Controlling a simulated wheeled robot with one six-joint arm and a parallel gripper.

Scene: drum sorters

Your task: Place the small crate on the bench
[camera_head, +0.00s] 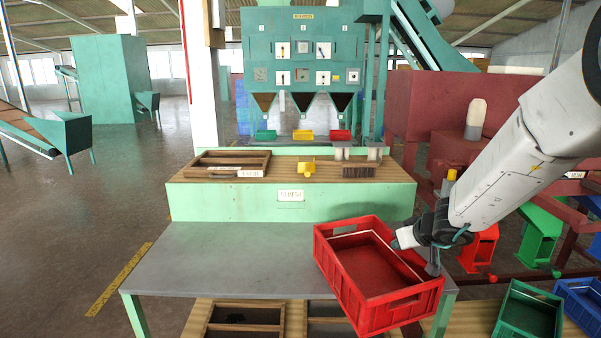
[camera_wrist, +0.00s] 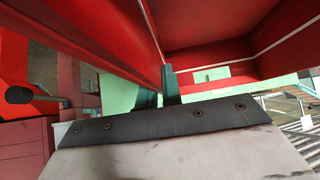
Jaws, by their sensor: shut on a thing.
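The small crate is a red plastic box (camera_head: 375,312) with slotted walls, empty inside. It shows at the right front of the grey bench (camera_head: 215,262) in the head view, tilted and overlapping the bench's right edge. My gripper (camera_head: 418,245) is at the crate's right wall and is shut on it. In the wrist view the red crate wall (camera_wrist: 215,35) fills the top, and my gripper's fingers (camera_wrist: 170,85) are at this wall. I cannot tell whether the crate's underside touches the bench.
The bench's left and middle are clear. Behind it a green-fronted counter (camera_head: 235,204) holds a wooden tray (camera_head: 228,158), a yellow scoop-like thing (camera_head: 306,168) and a brush (camera_head: 358,171). Green (camera_head: 528,315) and blue (camera_head: 580,300) crates stand at the lower right. Wooden frames (camera_head: 243,318) lie below the bench.

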